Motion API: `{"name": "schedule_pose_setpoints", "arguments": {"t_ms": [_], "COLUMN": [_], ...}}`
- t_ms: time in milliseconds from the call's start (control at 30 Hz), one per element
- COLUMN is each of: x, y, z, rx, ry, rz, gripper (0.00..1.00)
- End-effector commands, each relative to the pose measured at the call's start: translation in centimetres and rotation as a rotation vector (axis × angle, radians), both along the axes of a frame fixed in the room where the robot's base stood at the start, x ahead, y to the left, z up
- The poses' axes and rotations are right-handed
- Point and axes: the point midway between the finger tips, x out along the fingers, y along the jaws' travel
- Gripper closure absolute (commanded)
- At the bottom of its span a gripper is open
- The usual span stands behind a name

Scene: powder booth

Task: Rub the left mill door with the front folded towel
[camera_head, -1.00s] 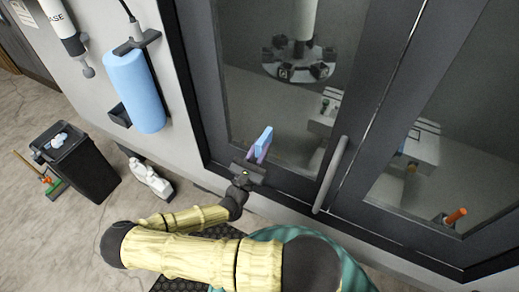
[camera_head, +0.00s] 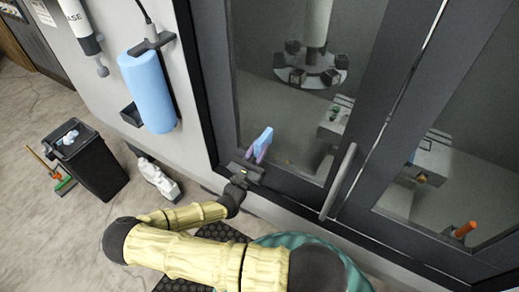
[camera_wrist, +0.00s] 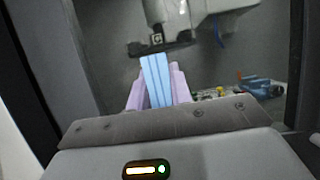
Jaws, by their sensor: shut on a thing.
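The left mill door (camera_head: 262,112) is a dark-framed glass panel with a long vertical handle (camera_head: 338,182) on its right side. My gripper (camera_head: 258,158) is at the lower left part of this door's glass. It is shut on a folded light blue towel (camera_head: 265,141), which stands up between lilac fingers. In the wrist view the blue towel (camera_wrist: 156,80) shows between the lilac fingers, with the glass and machine interior behind. I cannot tell whether the towel touches the glass.
A blue roll (camera_head: 148,90) hangs on the wall left of the door. A black bin (camera_head: 92,165) and a white bottle (camera_head: 158,180) stand on the floor at left. Through the glass I see a tool carousel (camera_head: 310,70). An orange-handled item (camera_head: 465,229) shows at the right door.

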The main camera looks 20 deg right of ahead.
Motion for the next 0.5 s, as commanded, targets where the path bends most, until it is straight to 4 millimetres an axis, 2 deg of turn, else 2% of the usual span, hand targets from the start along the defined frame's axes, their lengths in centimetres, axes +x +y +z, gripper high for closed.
{"name": "schedule_pose_setpoints", "arguments": {"t_ms": [500], "x": [2.8], "y": [2.2], "z": [0.0], "rx": [0.001], "ry": [-0.002], "rz": [0.004], "gripper": [1.0]}}
